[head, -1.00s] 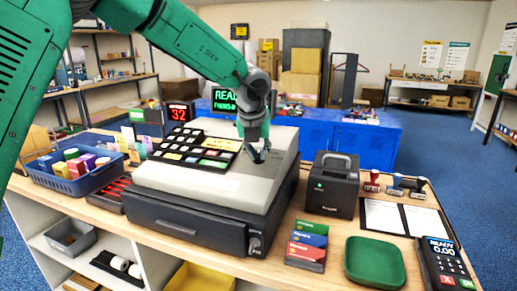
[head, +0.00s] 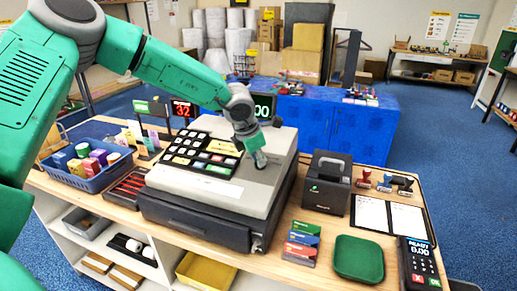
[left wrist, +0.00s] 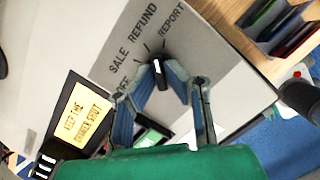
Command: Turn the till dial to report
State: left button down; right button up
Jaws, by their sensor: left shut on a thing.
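The till (head: 262,192) is a light grey cash register with a black key panel on the counter. Its black dial (left wrist: 160,76) shows in the left wrist view, with the labels SALE, REFUND and REPORT (left wrist: 171,20) printed around it. The dial's white mark seems to point towards REFUND, but the exact angle is hard to tell. My left gripper (head: 260,160) reaches down to the till's top, right of the keys. In the left wrist view its fingertips (left wrist: 160,72) are closed on the dial from both sides. In the head view the gripper hides the dial.
A black printer (head: 326,184) stands right of the till. A blue basket of boxes (head: 92,182) stands left. Cards (head: 301,243), a green tray (head: 359,259) and a card terminal (head: 420,265) lie at the right front.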

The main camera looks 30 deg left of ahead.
pick_arm(q)
jog(key=shift+f+m, duration=0.2)
jog(key=shift+m, duration=0.5)
jog(key=shift+m+g+h, duration=0.3)
jog(key=shift+m, duration=0.8)
jog(key=shift+s+f, duration=0.1)
jog(key=c, duration=1.6)
grip_release()
jog(key=shift+c, duration=0.2)
jog(key=shift+w, duration=0.3)
jog(key=shift+a, duration=0.1)
